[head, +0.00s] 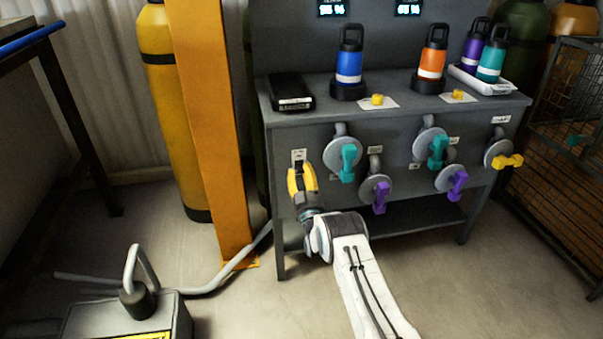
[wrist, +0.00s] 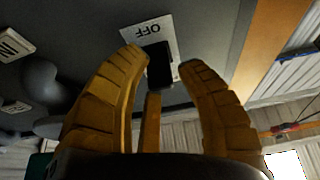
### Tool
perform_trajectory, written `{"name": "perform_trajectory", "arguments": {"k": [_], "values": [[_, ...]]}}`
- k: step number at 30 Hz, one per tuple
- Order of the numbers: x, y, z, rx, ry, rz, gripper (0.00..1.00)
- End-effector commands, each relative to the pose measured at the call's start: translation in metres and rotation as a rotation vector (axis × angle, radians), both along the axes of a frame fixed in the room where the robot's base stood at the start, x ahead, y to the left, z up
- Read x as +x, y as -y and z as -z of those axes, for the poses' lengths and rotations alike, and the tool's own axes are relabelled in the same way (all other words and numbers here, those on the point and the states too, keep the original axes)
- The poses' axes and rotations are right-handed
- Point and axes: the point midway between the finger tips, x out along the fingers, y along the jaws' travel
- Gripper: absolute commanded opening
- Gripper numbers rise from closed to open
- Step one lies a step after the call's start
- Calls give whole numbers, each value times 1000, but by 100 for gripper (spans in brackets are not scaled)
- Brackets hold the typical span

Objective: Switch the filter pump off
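In the wrist view a black switch handle (wrist: 159,66) stands in front of a white plate (wrist: 147,33) marked OFF, which reads upside down there. My gripper (wrist: 165,62) has its two yellow fingers apart on either side of the handle. The left fingertip is close to the handle; a gap shows on the right. A narrow yellow-brown strip below the handle is unclear. In the head view my gripper (head: 302,176) is at the left of the grey bench's front panel, just below a white label (head: 298,155). The handle is hidden there.
Valves with teal, purple and yellow handles, such as the nearest teal handle (head: 349,162), are right of my gripper on the bench (head: 300,122). An orange post (head: 212,120) stands to the left. A grey box with a hose (head: 140,310) is at front left.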

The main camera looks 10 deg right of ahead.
Motion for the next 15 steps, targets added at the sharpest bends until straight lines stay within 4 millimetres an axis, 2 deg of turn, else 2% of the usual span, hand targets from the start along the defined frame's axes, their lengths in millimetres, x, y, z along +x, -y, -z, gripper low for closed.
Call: {"name": "perform_trajectory", "arguments": {"k": [1, 10, 15], "values": [[0, 0, 0, 0, 0, 0, 28], [0, 0, 0, 0, -1, 0, 1], [0, 1, 0, -1, -1, 1, 0]]}}
